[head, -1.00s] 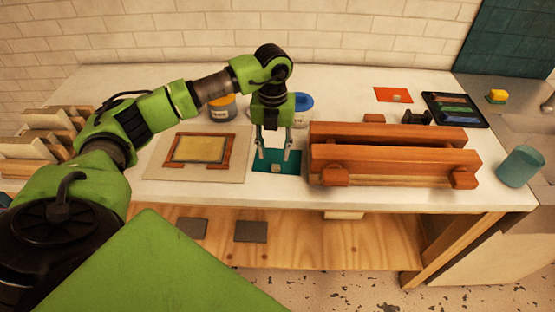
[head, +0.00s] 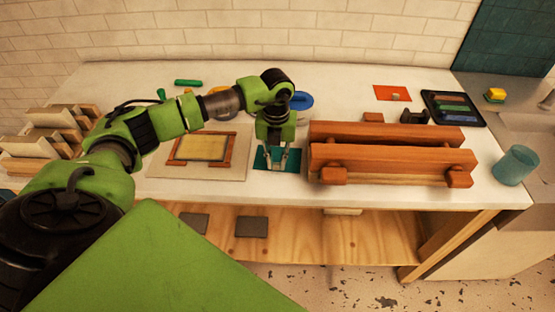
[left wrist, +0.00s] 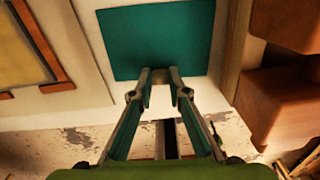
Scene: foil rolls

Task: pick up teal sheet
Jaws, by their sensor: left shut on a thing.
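The teal sheet (head: 264,161) lies flat on the white table, between the framed board and the wooden press. It also shows in the left wrist view (left wrist: 160,35), with a small pale tab at its near edge. My left gripper (head: 277,168) is down at the sheet from above. In the left wrist view its fingertips (left wrist: 165,80) are closed in around the tab at the sheet's near edge. The sheet appears to rest on the table still. My right gripper is not in view.
The wooden press (head: 390,160) stands close to the right of the sheet. A framed board (head: 202,148) lies to the left. An orange sheet (head: 392,92), a dark tray (head: 455,107) and a teal cup (head: 516,165) are further right. Wooden racks (head: 45,140) stand at the far left.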

